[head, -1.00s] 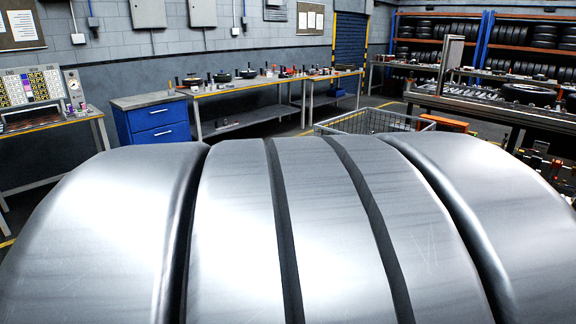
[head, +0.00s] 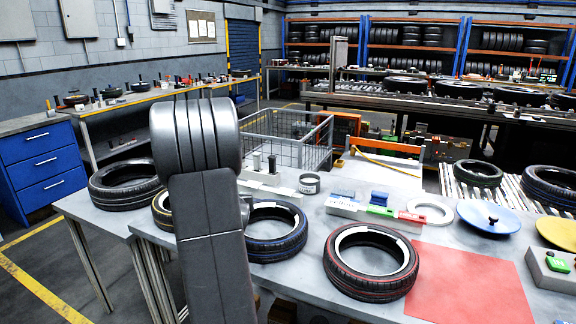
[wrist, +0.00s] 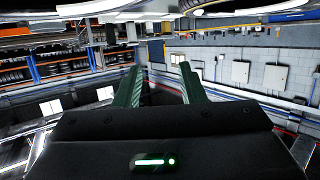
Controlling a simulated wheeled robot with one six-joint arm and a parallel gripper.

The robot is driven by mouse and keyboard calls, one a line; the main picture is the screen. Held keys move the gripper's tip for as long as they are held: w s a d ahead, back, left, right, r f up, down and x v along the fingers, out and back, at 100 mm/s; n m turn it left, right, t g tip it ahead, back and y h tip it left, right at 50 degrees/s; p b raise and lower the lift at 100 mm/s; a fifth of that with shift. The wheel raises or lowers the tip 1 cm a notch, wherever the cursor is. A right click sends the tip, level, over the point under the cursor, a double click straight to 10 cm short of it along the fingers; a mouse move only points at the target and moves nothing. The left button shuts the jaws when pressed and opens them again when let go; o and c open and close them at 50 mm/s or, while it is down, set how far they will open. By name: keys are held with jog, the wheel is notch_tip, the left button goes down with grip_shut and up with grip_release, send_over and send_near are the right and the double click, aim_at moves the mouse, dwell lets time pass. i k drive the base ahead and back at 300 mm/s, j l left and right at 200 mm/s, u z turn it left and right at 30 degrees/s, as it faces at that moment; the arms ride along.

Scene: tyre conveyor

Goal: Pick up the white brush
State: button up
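I cannot make out a white brush for certain in either view. The grey work table (head: 310,225) in the head view holds several small items, among them a white block strip with blue, green and red pieces (head: 378,211). My gripper shows in the wrist view (wrist: 162,68) with its two green fingers spread apart and nothing between them. It points out over the room, away from any table item. My own arm covers part of the table's left side in the head view, and the gripper itself is not seen there.
On the table are a red-striped tyre (head: 371,292), a blue-striped tyre (head: 300,240), a red mat (head: 470,285), a blue disc (head: 488,217), a white ring (head: 430,211) and a labelled can (head: 309,184). A wire basket (head: 290,145) stands behind. Floor is open at left.

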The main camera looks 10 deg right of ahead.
aim_at(257, 161)
jog(key=i+j+z, duration=0.3)
jog(key=j+z, duration=0.25)
jog(key=i+j+z, duration=0.3)
jog(key=j+z, duration=0.25)
jog(key=j, duration=0.15)
jog(key=i+j, duration=0.1)
jog(key=j, duration=0.35)
jog(key=i+j, duration=0.1)
jog(key=j, duration=0.3)
jog(key=i+j+z, duration=0.1)
jog(key=j, duration=0.35)
